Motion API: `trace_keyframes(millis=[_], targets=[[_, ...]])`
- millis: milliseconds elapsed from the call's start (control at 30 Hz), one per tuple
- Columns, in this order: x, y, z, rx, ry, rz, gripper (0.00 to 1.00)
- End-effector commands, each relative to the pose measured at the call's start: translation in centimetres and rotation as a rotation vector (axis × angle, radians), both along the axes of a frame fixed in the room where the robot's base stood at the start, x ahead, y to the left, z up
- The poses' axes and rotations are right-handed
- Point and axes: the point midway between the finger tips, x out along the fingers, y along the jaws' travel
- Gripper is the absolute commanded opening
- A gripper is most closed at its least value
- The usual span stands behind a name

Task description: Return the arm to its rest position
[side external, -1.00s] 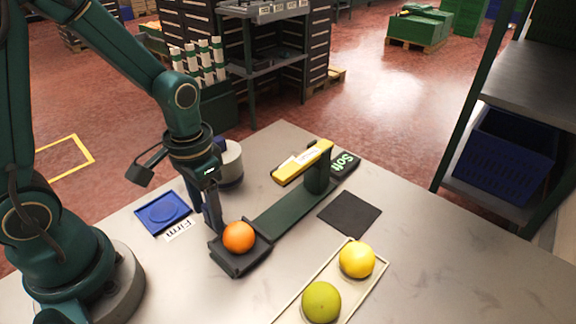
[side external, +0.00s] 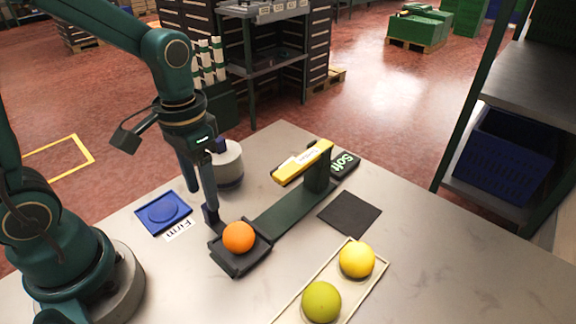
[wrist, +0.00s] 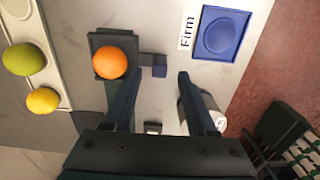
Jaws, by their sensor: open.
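My gripper (side external: 200,197) is open and empty, raised above the bench with its fingers pointing down. It is left of an orange (side external: 238,237), which sits in a black square tray (side external: 236,266) at the end of a dark green bar. In the wrist view my gripper (wrist: 159,74) has its fingers apart.
A blue "Firm" tray (side external: 151,228) lies left. A yellow-topped post (side external: 303,162), grey cylinder (side external: 229,176) and dark "Soft" pad (side external: 345,163) are behind. A black mat (side external: 350,213) and cream tray (side external: 311,277) holding yellow and green fruits are right. The right bench is clear.

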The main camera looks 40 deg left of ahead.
Motion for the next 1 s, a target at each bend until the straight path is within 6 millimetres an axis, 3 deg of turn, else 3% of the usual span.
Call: trace_keyframes(millis=[167, 300, 600, 800, 1000], targets=[[0.3, -0.1, 0.8, 0.003, -0.040, -0.007, 0.57], [0.4, -0.5, 3.2, 0.011, -0.150, -0.022, 0.57], [-2.2, -1.4, 8.0, 0.014, -0.415, -0.032, 0.57], [-3.9, -1.7, 8.8, 0.006, -0.504, -0.022, 0.57], [-4.8, -1.8, 8.2, 0.000, -0.494, -0.003, 0.57]])
